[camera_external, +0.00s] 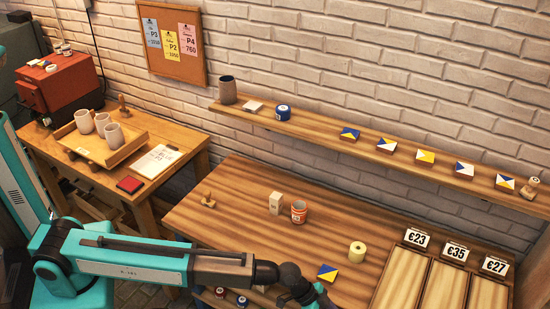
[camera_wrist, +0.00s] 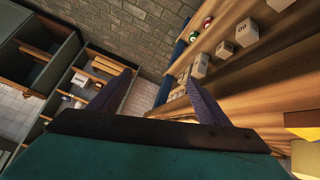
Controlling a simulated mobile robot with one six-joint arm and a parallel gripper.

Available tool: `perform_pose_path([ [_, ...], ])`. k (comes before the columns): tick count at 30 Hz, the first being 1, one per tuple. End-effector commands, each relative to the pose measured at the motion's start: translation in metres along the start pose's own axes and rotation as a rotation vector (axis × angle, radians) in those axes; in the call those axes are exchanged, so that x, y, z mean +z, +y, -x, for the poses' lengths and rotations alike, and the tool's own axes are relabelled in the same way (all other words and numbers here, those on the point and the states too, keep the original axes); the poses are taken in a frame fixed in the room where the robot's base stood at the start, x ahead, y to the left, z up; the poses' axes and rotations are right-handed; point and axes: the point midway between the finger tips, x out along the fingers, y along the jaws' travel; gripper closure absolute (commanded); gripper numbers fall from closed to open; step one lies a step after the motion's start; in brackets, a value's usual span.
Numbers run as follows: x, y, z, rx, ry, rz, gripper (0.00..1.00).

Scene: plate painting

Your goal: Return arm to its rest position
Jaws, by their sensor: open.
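My teal arm reaches from the left along the bottom of the external view. My gripper (camera_external: 322,298) is near the front edge of the wooden table, partly cut off by the picture's lower edge. In the wrist view my gripper (camera_wrist: 155,92) has its two fingers spread apart with nothing between them. A blue, yellow and white painted tile (camera_external: 328,272) lies on the table just beyond my gripper in the external view, apart from it as far as I can tell.
On the table (camera_external: 240,225) stand a cream box (camera_external: 276,203), a striped cup (camera_external: 299,212), a yellow roll (camera_external: 357,251) and a wooden stamp (camera_external: 208,201). Priced trays (camera_external: 401,283) are at right. Several painted tiles sit on the wall shelf (camera_external: 320,135). A shelf with boxes (camera_wrist: 200,66) shows in the wrist view.

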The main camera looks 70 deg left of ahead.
Motion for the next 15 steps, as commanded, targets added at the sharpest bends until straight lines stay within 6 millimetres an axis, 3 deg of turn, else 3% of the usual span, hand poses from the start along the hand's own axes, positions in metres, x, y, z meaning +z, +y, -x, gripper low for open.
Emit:
perform_pose_path([
  [8, 0.069, -0.021, -0.008, -0.025, -0.116, 0.029, 0.3],
  [15, 0.158, -0.044, -0.011, -0.06, -0.268, 0.068, 0.3],
])
